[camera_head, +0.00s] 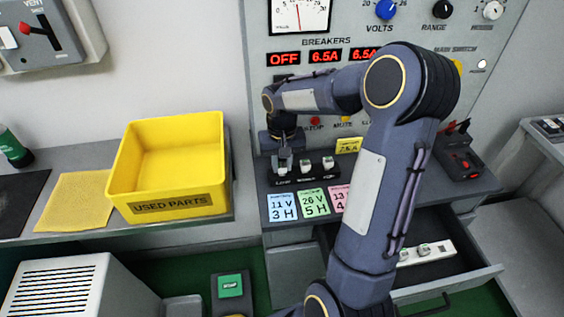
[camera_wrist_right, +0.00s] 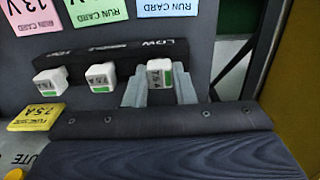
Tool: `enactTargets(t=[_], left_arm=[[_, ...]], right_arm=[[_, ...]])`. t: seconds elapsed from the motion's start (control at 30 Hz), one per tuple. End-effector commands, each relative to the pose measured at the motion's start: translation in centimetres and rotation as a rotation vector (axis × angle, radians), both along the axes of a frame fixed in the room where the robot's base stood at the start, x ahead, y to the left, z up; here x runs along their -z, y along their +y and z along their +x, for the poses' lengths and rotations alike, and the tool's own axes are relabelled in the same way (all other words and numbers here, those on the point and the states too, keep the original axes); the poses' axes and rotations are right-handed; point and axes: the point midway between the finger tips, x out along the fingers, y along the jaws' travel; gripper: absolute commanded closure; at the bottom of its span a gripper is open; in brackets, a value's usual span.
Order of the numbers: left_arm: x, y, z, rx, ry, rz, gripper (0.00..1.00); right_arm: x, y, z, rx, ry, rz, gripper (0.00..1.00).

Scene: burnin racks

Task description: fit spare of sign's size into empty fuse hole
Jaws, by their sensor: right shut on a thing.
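My right gripper (camera_head: 283,163) is shut on a white fuse with a green band at the LOW end of the black fuse block (camera_wrist_right: 110,60). In the right wrist view this fuse (camera_wrist_right: 160,72) sits between the grey fingers and reads about 7.5A. I cannot tell whether it is fully seated in the LOW hole. Two similar white fuses stand in the block, the middle one (camera_wrist_right: 101,77) and the end one (camera_wrist_right: 49,82). The yellow fuse size sign (camera_wrist_right: 37,117) reads 7.5A; it also shows in the head view (camera_head: 348,145). My left gripper is out of view.
The open drawer (camera_head: 470,268) at lower right holds a white tray (camera_head: 440,248) with spare fuses, partly behind my arm. A yellow used parts bin (camera_head: 168,172) stands left. Coloured run cards (camera_head: 283,206) lie before the block. The first breaker display (camera_head: 283,59) reads OFF.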

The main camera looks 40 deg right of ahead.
Motion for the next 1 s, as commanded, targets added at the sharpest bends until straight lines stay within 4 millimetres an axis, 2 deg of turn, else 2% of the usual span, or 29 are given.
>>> enactTargets(t=[0.17,0.2,0.37,0.57,0.7,1.0], left_arm=[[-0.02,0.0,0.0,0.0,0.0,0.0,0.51],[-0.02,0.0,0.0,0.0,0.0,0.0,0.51],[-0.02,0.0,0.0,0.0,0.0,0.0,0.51],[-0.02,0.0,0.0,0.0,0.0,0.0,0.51],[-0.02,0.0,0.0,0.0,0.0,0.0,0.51],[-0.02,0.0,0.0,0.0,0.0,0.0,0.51]], right_arm=[[-0.02,0.01,0.0,0.0,0.0,0.0,0.92],[-0.02,0.01,0.0,0.0,0.0,0.0,0.73],[-0.02,0.0,0.01,0.0,0.0,0.0,0.52],[-0.02,0.0,0.01,0.0,0.0,0.0,0.52],[-0.02,0.0,0.0,0.0,0.0,0.0,0.33],[-0.02,0.0,0.01,0.0,0.0,0.0,0.33]])
